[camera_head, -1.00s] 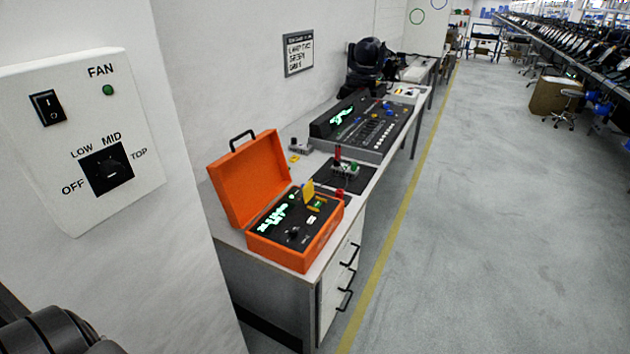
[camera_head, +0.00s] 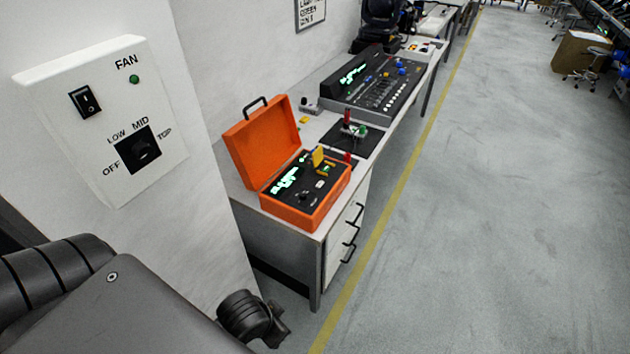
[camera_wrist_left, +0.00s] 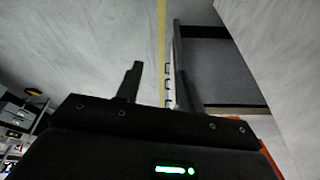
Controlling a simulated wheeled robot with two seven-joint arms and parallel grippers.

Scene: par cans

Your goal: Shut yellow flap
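The yellow flap (camera_head: 317,156) stands raised on the dark panel of an open orange case (camera_head: 290,214). The case sits at the near end of a long workbench, its lid tipped back toward the wall. What lies under the flap is too small to make out. In the left wrist view my left gripper (camera_wrist_left: 158,88) has its two fingers apart with nothing between them. It is clear of the flap, which I cannot see in that view. My left arm fills the lower left of the head view. My right gripper is in neither view.
A wall box marked FAN (camera_head: 100,120) is on the near wall at left. Behind the case are a black mat (camera_head: 352,138) with small controls and a mixing console (camera_head: 372,82). Drawers with black handles face the aisle. The grey floor (camera_head: 480,220) at right is clear.

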